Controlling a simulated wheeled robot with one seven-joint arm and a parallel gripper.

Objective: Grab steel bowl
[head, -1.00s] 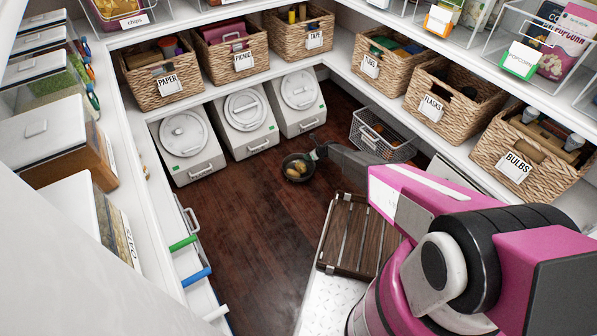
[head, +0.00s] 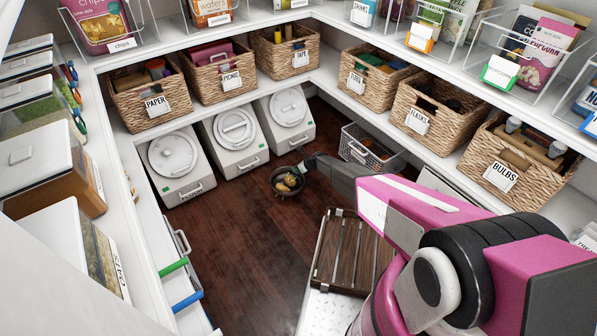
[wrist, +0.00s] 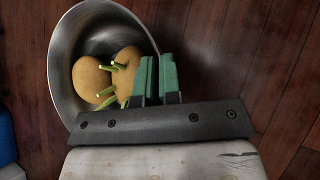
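The steel bowl (head: 287,193) is at the end of my arm, over the dark wood floor in the head view. In the wrist view it is a shiny round bowl (wrist: 66,62) on the left, holding rounded yellow-brown items (wrist: 92,78) with green stems. My gripper (wrist: 157,62) has two green fingers close together at the bowl's right rim. One finger is inside the bowl and the other outside, with the rim between them. The lower part of the bowl is hidden by my gripper's dark bar. I cannot tell whether the bowl touches the floor.
White lidded bins (head: 235,135) stand behind the bowl under the shelf. A wire basket (head: 370,150) is to the right. A slatted wooden rack (head: 345,255) lies nearer me. Shelves with wicker baskets (head: 153,102) enclose the sides. Bare floor (head: 235,235) lies in front of the bowl.

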